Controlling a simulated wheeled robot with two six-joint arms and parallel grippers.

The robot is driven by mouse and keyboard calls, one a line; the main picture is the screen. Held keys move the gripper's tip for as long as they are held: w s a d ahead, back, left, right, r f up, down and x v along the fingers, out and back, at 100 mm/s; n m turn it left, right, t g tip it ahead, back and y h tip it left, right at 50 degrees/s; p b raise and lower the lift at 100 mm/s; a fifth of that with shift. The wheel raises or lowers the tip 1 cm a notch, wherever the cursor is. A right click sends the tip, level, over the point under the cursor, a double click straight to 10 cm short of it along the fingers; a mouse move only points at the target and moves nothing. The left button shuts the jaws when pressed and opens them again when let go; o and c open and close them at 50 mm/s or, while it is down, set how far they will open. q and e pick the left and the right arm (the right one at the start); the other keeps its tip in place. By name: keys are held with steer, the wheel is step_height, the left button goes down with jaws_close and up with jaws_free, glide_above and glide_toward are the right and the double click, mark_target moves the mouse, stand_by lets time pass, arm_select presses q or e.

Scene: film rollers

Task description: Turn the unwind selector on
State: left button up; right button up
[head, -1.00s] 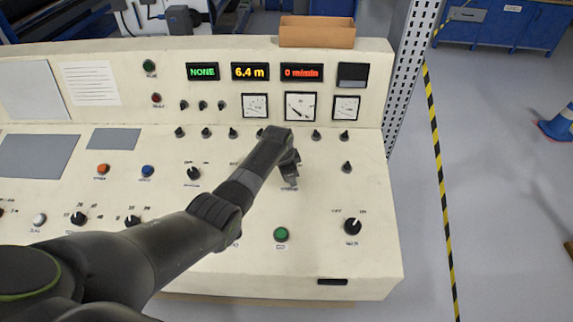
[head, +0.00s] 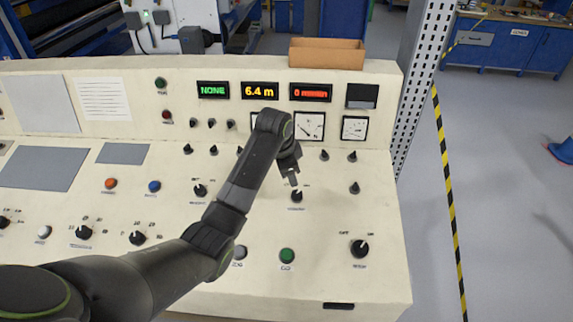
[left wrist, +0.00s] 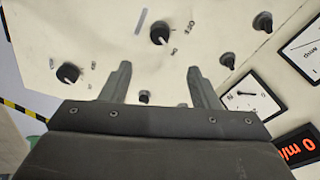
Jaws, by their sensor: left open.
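Several black selector knobs with white pointers sit on the cream console; their labels are too blurred to tell which is the unwind selector. One knob (head: 297,196) lies just below my left gripper (head: 293,181) in the head view, with small marks at both sides. It appears as the knob (left wrist: 160,33) beyond the fingers in the left wrist view. Another marked knob (head: 360,248) is at the front right, also seen as a knob (left wrist: 68,73) in the wrist view. A third knob (head: 200,190) is further left. My left gripper (left wrist: 160,80) is open and empty, its fingers apart.
The cream console (head: 330,275) carries a green button (head: 287,256), an orange button (head: 111,183), a blue button (head: 154,186), small knobs, gauges and lit displays. A brown box (head: 327,53) sits on its top edge. A perforated post (head: 424,70) stands at the right.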

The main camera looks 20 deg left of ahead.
arm_select(q)
steer(key=shift+v, duration=1.8)
